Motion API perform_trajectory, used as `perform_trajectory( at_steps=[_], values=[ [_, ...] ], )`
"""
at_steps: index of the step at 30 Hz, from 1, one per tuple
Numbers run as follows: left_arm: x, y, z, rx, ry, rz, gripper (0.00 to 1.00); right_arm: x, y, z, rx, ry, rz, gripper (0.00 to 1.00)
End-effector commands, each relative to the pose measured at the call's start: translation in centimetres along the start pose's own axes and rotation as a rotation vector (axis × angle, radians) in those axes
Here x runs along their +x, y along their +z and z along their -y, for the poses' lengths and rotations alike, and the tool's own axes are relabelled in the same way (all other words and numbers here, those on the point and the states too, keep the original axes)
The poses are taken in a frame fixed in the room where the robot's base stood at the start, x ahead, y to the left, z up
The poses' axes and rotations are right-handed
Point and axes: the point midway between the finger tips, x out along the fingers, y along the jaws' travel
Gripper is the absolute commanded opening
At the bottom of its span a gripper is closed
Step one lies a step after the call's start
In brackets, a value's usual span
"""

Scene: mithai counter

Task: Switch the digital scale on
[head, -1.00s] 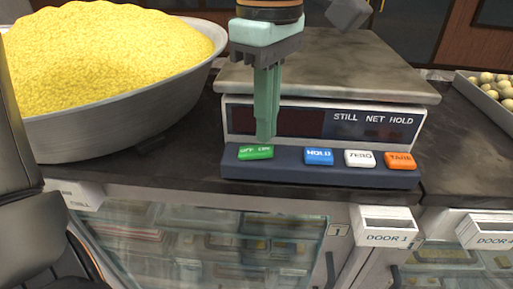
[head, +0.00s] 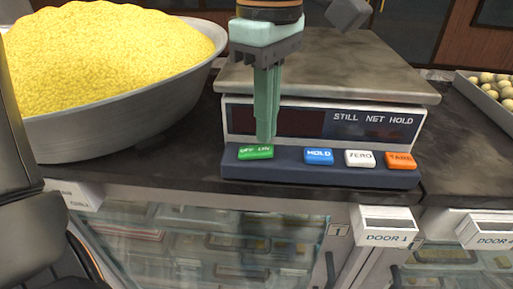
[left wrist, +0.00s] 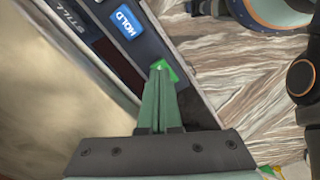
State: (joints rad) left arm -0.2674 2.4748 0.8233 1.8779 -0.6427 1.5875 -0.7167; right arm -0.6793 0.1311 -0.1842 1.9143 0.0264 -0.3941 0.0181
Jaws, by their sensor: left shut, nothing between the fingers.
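The digital scale (head: 325,72) stands on the dark counter, with a flat steel pan on top and a dark display that shows no lit digits. Its front strip has a green OFF/ON button (head: 256,152), a blue HOLD button (head: 319,156), a white ZERO button and an orange TARE button. My left gripper (head: 265,141) is shut and empty, pointing down, its fingertips at the green button. In the left wrist view the fingertips (left wrist: 160,68) overlap the green button (left wrist: 170,72); whether they press it I cannot tell. My right gripper is not in view.
A large metal bowl (head: 130,126) heaped with yellow grains stands left of the scale. A tray (head: 489,95) of pale round sweets is at the right. Below the counter edge are glass-fronted compartments and a DOOR 1 label box (head: 387,238).

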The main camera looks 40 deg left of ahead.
Motion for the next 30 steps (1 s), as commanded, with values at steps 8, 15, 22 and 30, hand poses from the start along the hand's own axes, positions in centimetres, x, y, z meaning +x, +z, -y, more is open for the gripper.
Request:
perform_trajectory(
  at_steps=[8,15,22,30],
  values=[
    [0.2,0.0,0.0,0.0,0.0,0.0,0.0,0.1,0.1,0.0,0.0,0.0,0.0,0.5],
    [0.5,0.0,0.0,0.0,0.0,0.0,0.0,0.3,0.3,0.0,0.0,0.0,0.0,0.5],
    [0.9,0.0,0.0,0.0,0.0,0.0,0.0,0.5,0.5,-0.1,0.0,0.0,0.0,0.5],
    [1.3,0.0,0.0,0.0,0.001,0.0,0.0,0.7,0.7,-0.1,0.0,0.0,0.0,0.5]
  ],
)
